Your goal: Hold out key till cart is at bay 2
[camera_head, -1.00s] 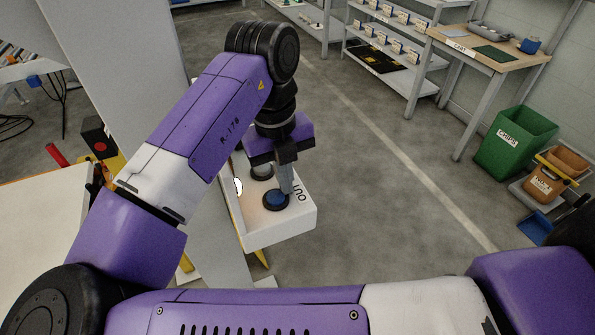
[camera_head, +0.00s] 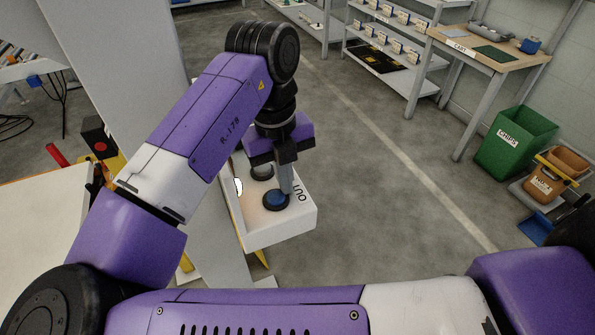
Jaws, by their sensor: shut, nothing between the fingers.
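The out key (camera_head: 273,201) is a round blue button in a black ring on a white control box, with the word OUT printed beside it. A second round dark key (camera_head: 262,173) is on the same box behind it, partly hidden by my gripper. My gripper (camera_head: 287,191) is shut and empty, pointing down with its fingertips at the right side of the blue key. They appear to touch the key; how far it is pressed I cannot tell. The cart and bay 2 cannot be made out in this view.
The white control box (camera_head: 283,235) is fixed to a grey column (camera_head: 120,60). A red-topped emergency button (camera_head: 99,146) is at left. A green chips bin (camera_head: 513,143) and a wooden bench (camera_head: 480,50) are at right. The floor between is clear.

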